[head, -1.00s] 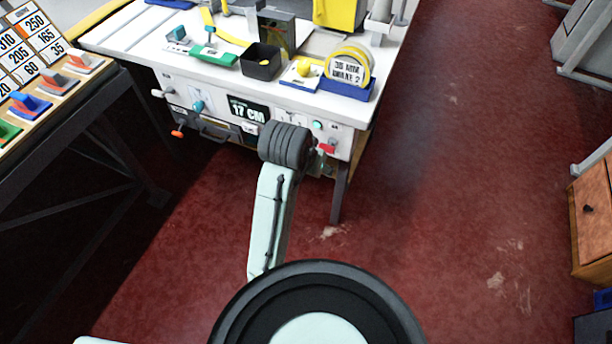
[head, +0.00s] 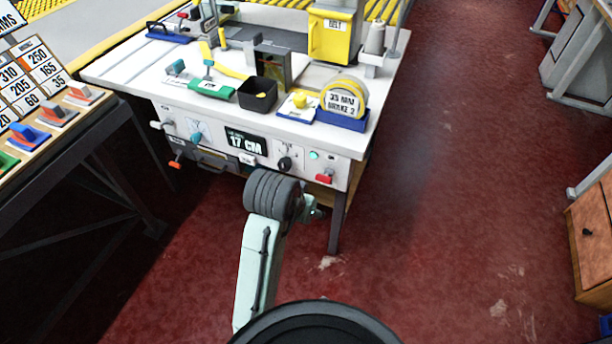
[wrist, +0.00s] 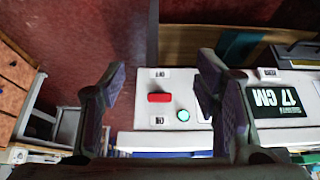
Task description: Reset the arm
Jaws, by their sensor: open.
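My gripper (wrist: 158,100) shows in the wrist view with its two fingers spread apart and nothing between them. Beyond the fingers is the front panel of the white machine table (wrist: 150,142), with a red switch (wrist: 160,97) and a lit green button (wrist: 183,115). In the head view my arm reaches forward, below the front panel of the white table (head: 180,95). The gripper itself is hidden behind the arm there. The panel carries a "17 CM" display (head: 246,142), a black knob (head: 284,163) and the red switch (head: 325,178).
On the table are a black bin (head: 257,95), a tape roll on a blue holder (head: 343,112) and a yellow machine housing (head: 334,35). A side bench (head: 60,130) with coloured levers stands left. A wooden cabinet (head: 590,235) stands right. Red floor between is clear.

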